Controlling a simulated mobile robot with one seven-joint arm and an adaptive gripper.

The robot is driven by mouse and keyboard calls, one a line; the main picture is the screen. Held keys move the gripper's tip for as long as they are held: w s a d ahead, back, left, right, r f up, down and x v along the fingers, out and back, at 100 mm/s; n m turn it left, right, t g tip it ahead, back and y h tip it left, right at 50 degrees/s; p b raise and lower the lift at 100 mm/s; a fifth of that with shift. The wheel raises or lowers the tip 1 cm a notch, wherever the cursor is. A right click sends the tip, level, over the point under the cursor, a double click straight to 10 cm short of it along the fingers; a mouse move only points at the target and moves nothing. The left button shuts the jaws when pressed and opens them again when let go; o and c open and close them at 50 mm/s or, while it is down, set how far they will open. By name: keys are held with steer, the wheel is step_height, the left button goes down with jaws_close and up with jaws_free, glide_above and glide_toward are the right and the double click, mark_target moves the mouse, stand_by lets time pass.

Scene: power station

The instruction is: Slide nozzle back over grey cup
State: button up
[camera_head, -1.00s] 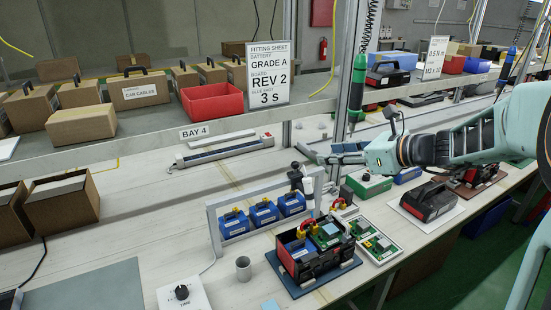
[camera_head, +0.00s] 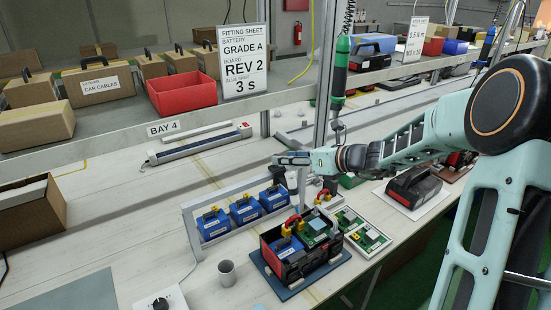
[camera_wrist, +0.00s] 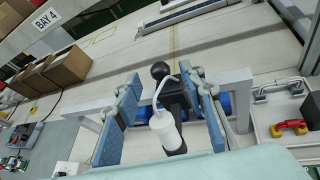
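A black carriage with a round knob (camera_wrist: 160,70) stands at the right end of a grey rail frame (camera_head: 187,222). It carries a white bottle (camera_wrist: 164,130) with a thin bent tube; the nozzle's tip is hidden. In the head view the carriage (camera_head: 278,174) is partly covered by my gripper (camera_head: 282,158). The wrist view shows my gripper (camera_wrist: 162,77) open, its two blue-grey fingers on either side of the knob and carriage, with gaps visible. The grey cup (camera_head: 227,273) stands upright at the rail's left front, well apart from the carriage.
Blue batteries (camera_head: 245,209) stand in a row at the rail. A black tray with green boards (camera_head: 300,250) is in front. A red-yellow tool (camera_wrist: 288,128) lies to the right. A shelf (camera_head: 120,125) with cartons and a red bin (camera_head: 182,92) runs behind.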

steer(key=shift+x, duration=2.3)
jaws_close()
